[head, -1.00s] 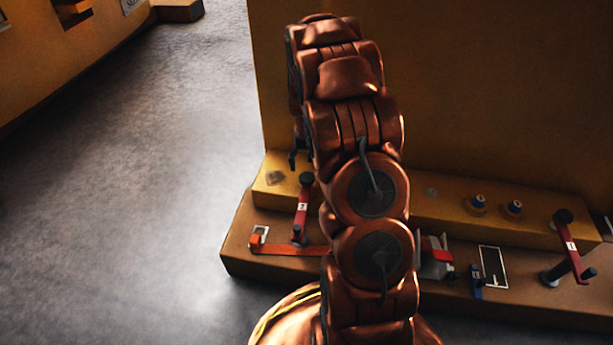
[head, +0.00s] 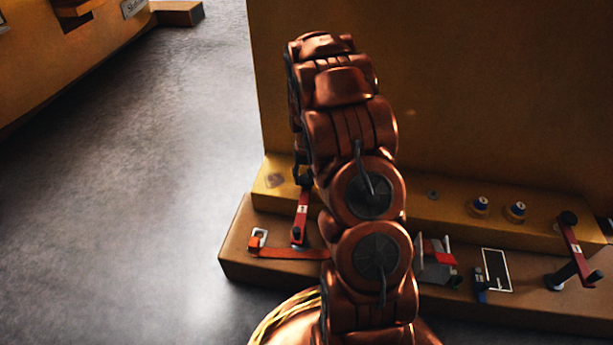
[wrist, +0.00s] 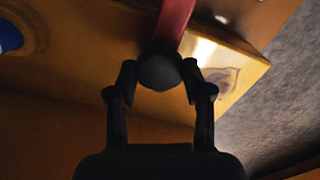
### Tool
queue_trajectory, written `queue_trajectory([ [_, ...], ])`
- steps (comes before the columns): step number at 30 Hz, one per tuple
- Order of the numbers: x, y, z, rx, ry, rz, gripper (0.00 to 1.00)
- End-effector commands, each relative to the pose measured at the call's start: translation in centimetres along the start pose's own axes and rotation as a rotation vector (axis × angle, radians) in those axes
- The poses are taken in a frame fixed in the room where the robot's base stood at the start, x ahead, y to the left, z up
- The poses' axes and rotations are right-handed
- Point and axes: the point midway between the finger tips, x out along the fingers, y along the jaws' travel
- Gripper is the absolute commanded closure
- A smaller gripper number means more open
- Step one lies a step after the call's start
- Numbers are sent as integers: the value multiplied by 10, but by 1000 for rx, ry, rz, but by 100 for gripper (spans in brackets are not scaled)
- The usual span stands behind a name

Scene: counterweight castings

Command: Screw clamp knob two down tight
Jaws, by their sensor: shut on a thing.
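My gripper (wrist: 160,75) is shut on a dark round clamp knob (wrist: 158,72), with one finger on each side. The knob sits at the end of a red clamp bar (wrist: 174,22). In the head view this is the left red clamp bar (head: 302,212), with a small white label I cannot read for certain. My gripper (head: 303,176) is at its far upper end and largely covers the knob. A second red clamp bar (head: 573,242) stands at the right, its dark knob (head: 568,218) free. The knob's thread is hidden.
Two blue-topped pegs (head: 481,204) stand on the yellow ledge (head: 455,206). An orange strap (head: 290,252) lies on the lower step, with a red and grey piece (head: 437,260) and a white-outlined rectangle (head: 497,270) to its right. Open grey floor (head: 120,190) lies left.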

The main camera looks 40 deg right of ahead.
Motion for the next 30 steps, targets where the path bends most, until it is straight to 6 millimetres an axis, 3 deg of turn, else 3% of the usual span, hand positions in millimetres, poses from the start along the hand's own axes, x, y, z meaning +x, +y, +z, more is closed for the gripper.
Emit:
queue_trajectory([
  [7, 0, 0, 0, 0, 0, 0, 84],
  [19, -4, 0, 1, 83, -3, 0, 85],
  [30, -6, 0, 2, 384, -5, 1, 85],
])
